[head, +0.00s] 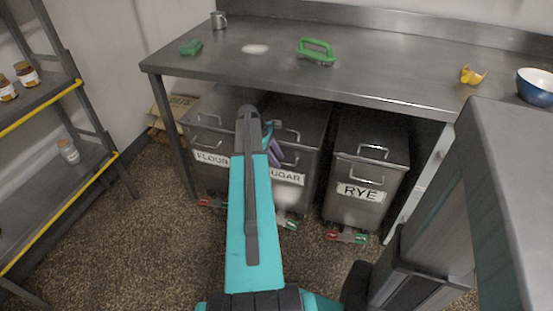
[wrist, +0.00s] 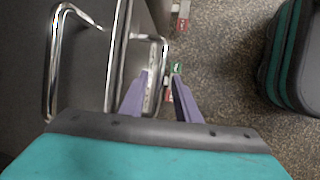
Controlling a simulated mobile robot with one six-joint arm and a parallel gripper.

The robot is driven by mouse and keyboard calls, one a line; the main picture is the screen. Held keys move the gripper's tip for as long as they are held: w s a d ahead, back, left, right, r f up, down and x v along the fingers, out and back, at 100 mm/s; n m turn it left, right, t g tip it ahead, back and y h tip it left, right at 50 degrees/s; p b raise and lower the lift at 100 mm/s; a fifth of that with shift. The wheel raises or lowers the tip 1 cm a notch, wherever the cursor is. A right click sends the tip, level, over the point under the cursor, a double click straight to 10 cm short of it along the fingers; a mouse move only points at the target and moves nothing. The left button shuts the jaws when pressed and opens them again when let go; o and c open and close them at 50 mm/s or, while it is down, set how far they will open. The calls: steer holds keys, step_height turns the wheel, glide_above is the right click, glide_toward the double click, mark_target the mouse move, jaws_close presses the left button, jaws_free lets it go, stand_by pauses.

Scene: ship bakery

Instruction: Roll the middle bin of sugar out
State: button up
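The middle bin, labelled SUGAR (head: 288,178), stands under the steel table between the FLOUR bin (head: 212,158) and the RYE bin (head: 362,190). My teal arm hides much of its front. My gripper (head: 277,148) is at the upper front of the sugar bin, with its purple fingers partly hidden by the arm. In the wrist view the two fingers (wrist: 160,76) are apart with nothing clearly held between them. A green pedal (head: 291,224) shows at the sugar bin's foot.
Red and green pedals (head: 346,237) sit at the rye bin's foot. The steel table (head: 380,60) overhangs the bins. A shelf rack (head: 60,95) stands at the left. Speckled floor (head: 140,240) is clear in front of the bins at the left.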

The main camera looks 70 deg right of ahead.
jaws_close()
steer(key=shift+a, duration=0.15)
